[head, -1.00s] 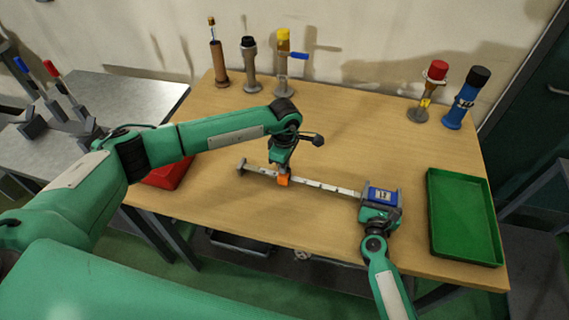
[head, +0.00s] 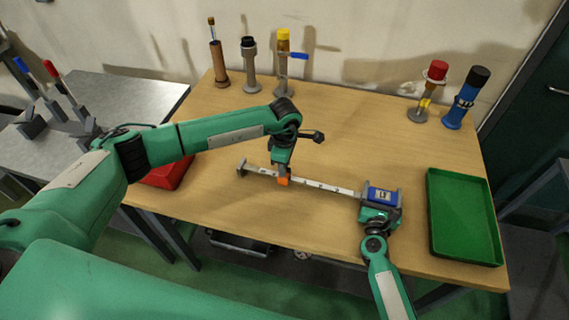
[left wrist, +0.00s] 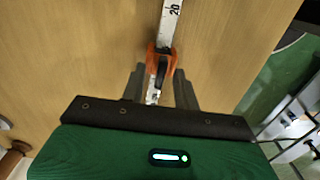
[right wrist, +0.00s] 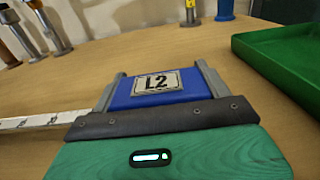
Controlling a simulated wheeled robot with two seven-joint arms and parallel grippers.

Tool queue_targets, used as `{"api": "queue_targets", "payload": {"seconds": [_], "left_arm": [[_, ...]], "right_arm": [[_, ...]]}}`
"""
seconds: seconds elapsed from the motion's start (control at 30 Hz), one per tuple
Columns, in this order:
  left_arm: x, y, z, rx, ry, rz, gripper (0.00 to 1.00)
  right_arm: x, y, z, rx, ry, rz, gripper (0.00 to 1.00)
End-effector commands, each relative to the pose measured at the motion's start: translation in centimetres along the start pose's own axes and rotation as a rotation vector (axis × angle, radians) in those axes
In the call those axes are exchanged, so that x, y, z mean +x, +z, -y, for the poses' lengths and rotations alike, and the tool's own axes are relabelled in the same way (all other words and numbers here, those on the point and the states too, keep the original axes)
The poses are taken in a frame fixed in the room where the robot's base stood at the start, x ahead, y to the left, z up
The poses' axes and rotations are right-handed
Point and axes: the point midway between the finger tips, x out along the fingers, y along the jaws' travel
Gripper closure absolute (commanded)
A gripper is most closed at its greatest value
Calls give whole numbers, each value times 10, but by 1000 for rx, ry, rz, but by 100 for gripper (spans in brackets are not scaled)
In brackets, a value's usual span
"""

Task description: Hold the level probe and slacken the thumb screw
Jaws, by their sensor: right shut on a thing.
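The level probe has a blue head (head: 383,195) labelled L2 and a white graduated rod (head: 330,187) running left to a small grey end piece. An orange slider (head: 284,181) sits on the rod. In the left wrist view the slider (left wrist: 151,58) carries a dark thumb screw (left wrist: 161,70). My left gripper (left wrist: 160,80) is over the slider, pointing down, with its fingers apart on either side of the screw. My right gripper (right wrist: 160,88) is shut on the blue head, which also shows in the right wrist view (right wrist: 130,92). The finger contact at the slider is unclear.
An empty green tray (head: 432,215) lies to the right. Several bottle-like fittings stand along the back, including a blue one (head: 462,105) and a yellow-capped one (head: 283,70). A red container (head: 168,174) is partly hidden behind my left arm. The wooden table (head: 350,120) behind the probe is clear.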

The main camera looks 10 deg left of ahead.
Motion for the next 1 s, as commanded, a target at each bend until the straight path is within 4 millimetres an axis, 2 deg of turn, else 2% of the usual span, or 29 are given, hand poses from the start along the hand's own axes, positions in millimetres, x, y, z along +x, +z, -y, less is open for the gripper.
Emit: {"api": "queue_targets", "payload": {"seconds": [0.2,0.33,0.7,0.83,1.0], "left_arm": [[0,0,0,1,-1,0,69],[-10,0,-1,0,2,0,69],[-85,0,-1,1,3,0,69],[-105,0,-1,1,2,-1,69],[-118,0,0,0,-1,0,69]], "right_arm": [[0,0,0,0,0,0,68],[0,0,0,0,0,0,68],[0,0,0,0,0,0,68],[0,0,0,0,0,0,68],[0,0,0,0,0,0,68]]}}
